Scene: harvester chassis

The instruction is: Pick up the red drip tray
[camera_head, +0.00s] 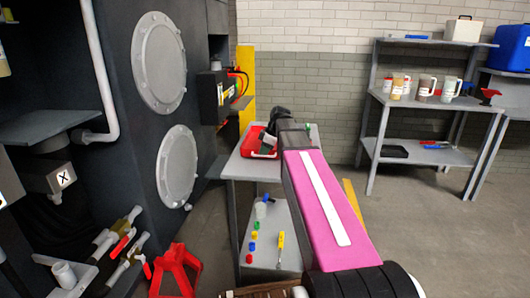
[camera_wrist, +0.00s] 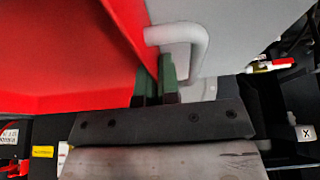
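The red drip tray (camera_head: 255,146) rests on the top of a grey cart (camera_head: 249,171), partly hidden behind my arm in the head view. In the wrist view the red tray (camera_wrist: 65,55) fills the upper left, with one wall running down to my fingers. My gripper (camera_wrist: 157,82) has its two green-padded fingers close together on either side of that wall's edge, and looks shut on it. In the head view my gripper (camera_head: 270,130) is at the tray, its fingers not clear. A pale bent tube (camera_wrist: 185,36) passes right beside the fingers.
The cart's lower shelf holds small coloured items (camera_head: 254,236) and a yellow tool (camera_head: 281,247). The dark machine (camera_head: 115,150) stands left, with a red stand (camera_head: 175,272) on the floor. A shelf with mugs (camera_head: 425,88) is at right; floor before it is clear.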

